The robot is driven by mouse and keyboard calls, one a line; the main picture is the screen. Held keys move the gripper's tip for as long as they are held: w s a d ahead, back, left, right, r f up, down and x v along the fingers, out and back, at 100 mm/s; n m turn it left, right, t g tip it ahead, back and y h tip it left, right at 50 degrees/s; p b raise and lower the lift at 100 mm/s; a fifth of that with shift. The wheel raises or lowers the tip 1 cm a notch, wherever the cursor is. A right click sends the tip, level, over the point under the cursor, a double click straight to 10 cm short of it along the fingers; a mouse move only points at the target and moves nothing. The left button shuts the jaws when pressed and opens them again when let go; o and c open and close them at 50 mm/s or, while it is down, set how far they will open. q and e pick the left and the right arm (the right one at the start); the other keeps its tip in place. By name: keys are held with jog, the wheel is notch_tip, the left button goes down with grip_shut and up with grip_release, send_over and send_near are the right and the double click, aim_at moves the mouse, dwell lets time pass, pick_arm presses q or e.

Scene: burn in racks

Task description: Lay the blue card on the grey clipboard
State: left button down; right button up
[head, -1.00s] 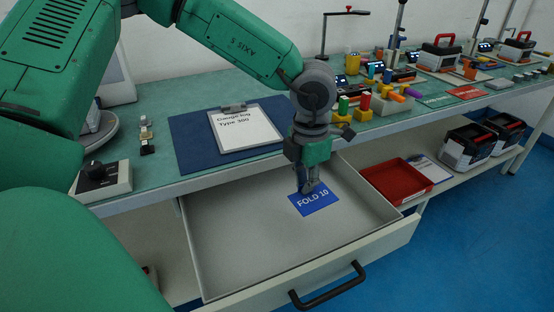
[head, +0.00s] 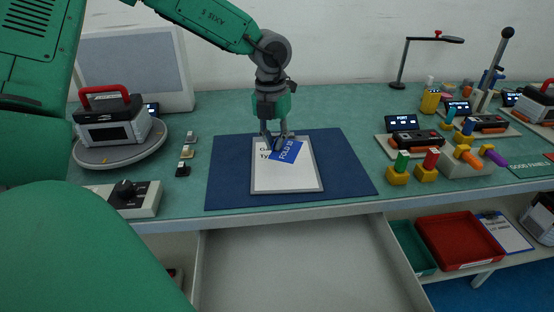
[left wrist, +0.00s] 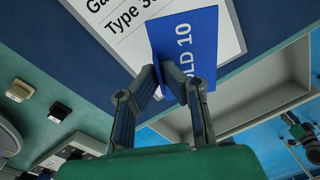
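The blue card (head: 289,151), marked FOLD 10, is held by my left gripper (head: 275,145) over the upper part of the grey clipboard (head: 287,189), which bears a white printed sheet. In the left wrist view the fingers (left wrist: 167,78) are closed on the near edge of the card (left wrist: 195,50). The card is turned askew to the clipboard (left wrist: 110,54) and covers part of the printed sheet. I cannot tell whether the card touches the clipboard. My right gripper is not in view.
The clipboard lies on a dark blue mat (head: 350,178) on the green bench. Below, an open drawer (head: 300,262) is empty where it shows. A control box with a knob (head: 130,197) and small blocks (head: 186,153) stand left; colored pegs (head: 430,163) and devices stand right.

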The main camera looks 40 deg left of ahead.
aim_at(275, 168)
pick_arm(q)
jog(key=f, duration=0.1)
jog(key=a+f, duration=0.1)
jog(key=f, duration=0.1)
jog(key=shift+a+f, duration=0.15)
jog(key=shift+f, duration=0.05)
jog(key=shift+d+f+b, duration=0.25)
jog(key=shift+f+b, duration=0.35)
jog(key=shift+f, duration=0.45)
jog(key=shift+d+f, duration=0.25)
jog(key=shift+f, duration=0.05)
jog(key=shift+w+d+r, duration=0.1)
jog(key=shift+d, duration=0.1)
jog(key=shift+a, duration=0.15)
jog(key=c, duration=1.7)
grip_release()
jog(key=shift+a+f, duration=0.15)
jog(key=shift+f, duration=0.05)
jog(key=shift+c, duration=0.2)
jog(key=shift+a+f, duration=0.1)
jog(key=shift+a, duration=0.1)
jog(key=shift+d, duration=0.1)
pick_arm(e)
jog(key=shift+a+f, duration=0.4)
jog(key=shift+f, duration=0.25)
pick_arm(q)
jog(key=shift+d, duration=0.25)
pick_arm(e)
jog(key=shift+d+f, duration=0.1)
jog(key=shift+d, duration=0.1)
